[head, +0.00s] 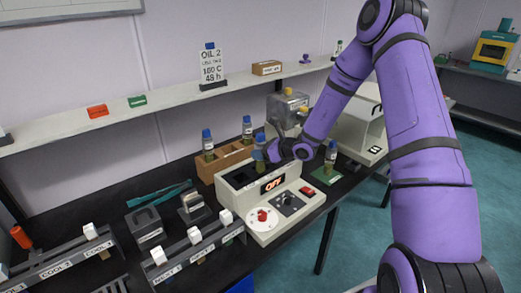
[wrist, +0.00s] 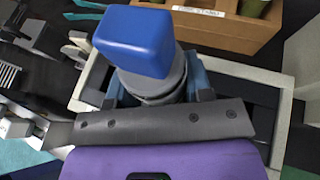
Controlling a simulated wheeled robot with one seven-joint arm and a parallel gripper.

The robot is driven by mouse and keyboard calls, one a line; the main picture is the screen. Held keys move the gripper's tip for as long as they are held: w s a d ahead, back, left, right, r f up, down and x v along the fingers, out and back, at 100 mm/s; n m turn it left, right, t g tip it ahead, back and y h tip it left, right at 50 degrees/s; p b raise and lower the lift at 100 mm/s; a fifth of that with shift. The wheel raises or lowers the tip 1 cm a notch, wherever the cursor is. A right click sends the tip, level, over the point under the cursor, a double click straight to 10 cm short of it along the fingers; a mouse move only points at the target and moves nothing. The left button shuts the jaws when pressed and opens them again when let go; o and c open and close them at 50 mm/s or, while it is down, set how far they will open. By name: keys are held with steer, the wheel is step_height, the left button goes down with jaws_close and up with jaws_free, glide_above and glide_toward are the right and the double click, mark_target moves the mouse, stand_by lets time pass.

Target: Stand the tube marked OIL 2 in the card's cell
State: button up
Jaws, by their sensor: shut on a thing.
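My gripper (head: 266,155) is shut on a blue-capped tube (head: 260,138), held upright at the grey-white machine's dark open well (head: 238,176). In the wrist view the tube's blue cap (wrist: 140,38) stands between my gripper's fingers (wrist: 160,90), above the well; its marking and lower end are hidden. I cannot tell whether it touches the well's floor. The white card (head: 211,66) on the shelf reads OIL 2, 100 C, 48 h; its smaller line is unreadable. Other blue-capped tubes stand in the wooden rack (head: 208,170) and on a green mat (head: 327,177).
The machine's display (head: 272,184) reads OFF; a dial (head: 262,217) and red switch (head: 307,191) are on its front. A grey metal device (head: 288,108) and white cabinet (head: 358,125) stand behind my arm.

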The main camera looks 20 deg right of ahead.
steer(key=shift+f, duration=1.9)
steer(key=o, duration=1.3)
steer(key=shift+o, duration=0.2)
steer(key=v, duration=1.1)
steer(key=shift+w, duration=0.1)
